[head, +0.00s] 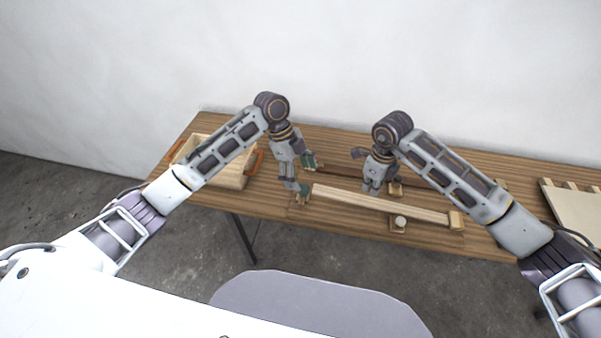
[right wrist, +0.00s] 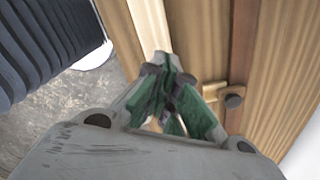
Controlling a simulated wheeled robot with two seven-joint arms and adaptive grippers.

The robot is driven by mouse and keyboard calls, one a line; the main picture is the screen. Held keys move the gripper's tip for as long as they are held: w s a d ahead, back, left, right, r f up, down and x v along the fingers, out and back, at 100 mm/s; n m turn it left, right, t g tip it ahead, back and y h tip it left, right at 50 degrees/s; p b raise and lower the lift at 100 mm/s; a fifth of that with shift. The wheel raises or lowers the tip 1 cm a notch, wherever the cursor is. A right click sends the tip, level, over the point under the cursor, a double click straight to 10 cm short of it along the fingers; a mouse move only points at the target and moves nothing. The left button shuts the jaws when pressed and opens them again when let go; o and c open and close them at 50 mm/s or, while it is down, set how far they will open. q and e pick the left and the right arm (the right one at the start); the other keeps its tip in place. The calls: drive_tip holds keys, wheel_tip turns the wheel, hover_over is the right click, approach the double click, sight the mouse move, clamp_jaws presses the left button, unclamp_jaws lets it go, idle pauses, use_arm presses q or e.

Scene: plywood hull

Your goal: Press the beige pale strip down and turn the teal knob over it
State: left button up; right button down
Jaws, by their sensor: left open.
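The beige pale strip (head: 400,206) lies slantwise along the front of the plywood table. Its right end sits by a pale block (head: 456,220). In the right wrist view the strip (right wrist: 148,22) runs up from my fingertips. My left gripper (head: 309,175) is open and empty, with green-tipped fingers around the space above the strip's left end. My right gripper (head: 371,187) is over the strip's middle, fingers down; its green pads (right wrist: 173,78) come together at the tips. I cannot tell whether it touches the strip. I cannot distinguish a teal knob from the green fingertips.
A pale round knob (head: 400,221) sits on a small block in front of the strip. A dark round knob (right wrist: 233,101) on a beige piece is right of my right fingers. A wooden tray (head: 232,180) stands at the left; a pale panel (head: 575,212) lies at far right.

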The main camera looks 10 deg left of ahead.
use_arm(q)
drive_tip(key=shift+r+p, duration=0.4)
drive_tip(key=shift+r, duration=0.05)
use_arm(e)
drive_tip(key=shift+r, duration=1.05)
use_arm(q)
drive_tip(key=shift+r+p, duration=0.95)
drive_tip(key=shift+p, duration=0.05)
use_arm(e)
drive_tip(key=shift+r, duration=2.45)
